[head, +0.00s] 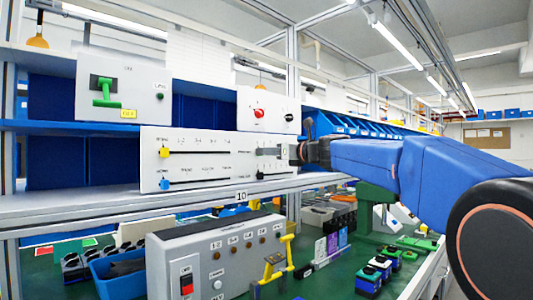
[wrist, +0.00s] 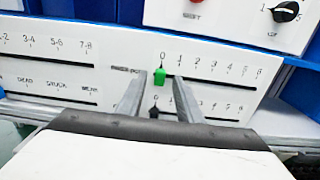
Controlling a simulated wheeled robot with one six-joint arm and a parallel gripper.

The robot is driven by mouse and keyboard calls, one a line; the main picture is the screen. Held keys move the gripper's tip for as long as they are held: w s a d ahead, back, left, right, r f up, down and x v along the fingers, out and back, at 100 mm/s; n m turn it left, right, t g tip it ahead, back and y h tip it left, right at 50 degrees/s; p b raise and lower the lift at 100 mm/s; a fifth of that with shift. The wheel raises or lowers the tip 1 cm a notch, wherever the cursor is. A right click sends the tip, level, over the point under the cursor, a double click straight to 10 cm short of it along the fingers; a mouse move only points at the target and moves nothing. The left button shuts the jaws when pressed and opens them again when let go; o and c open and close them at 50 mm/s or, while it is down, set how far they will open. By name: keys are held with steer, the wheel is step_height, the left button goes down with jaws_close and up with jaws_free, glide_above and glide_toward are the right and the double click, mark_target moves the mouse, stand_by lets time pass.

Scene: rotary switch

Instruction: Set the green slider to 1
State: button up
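The green slider (wrist: 159,76) sits at the left end of the upper right track on the white panel (head: 215,142), just under the 0 mark. The 1 mark is a short way to its right. My gripper (wrist: 161,78) is open in the wrist view, one finger on each side of the green slider, with gaps visible. I cannot tell how deep the tips reach. In the head view my gripper (head: 294,152) is in front of the panel's right part and hides the green slider.
A black slider (wrist: 154,111) sits on the track below, between the fingers in the picture. Yellow (head: 164,152) and blue (head: 165,185) sliders are at the panel's left. Above are a box with a red knob (head: 259,113) and a box with a green handle (head: 104,93).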

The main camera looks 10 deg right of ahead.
steer(key=shift+w+a, duration=0.3)
steer(key=shift+w, duration=0.2)
jaws_close()
steer(key=d, duration=0.1)
steer(key=w+d, duration=0.1)
steer(key=shift+w+d, duration=0.3)
jaws_free()
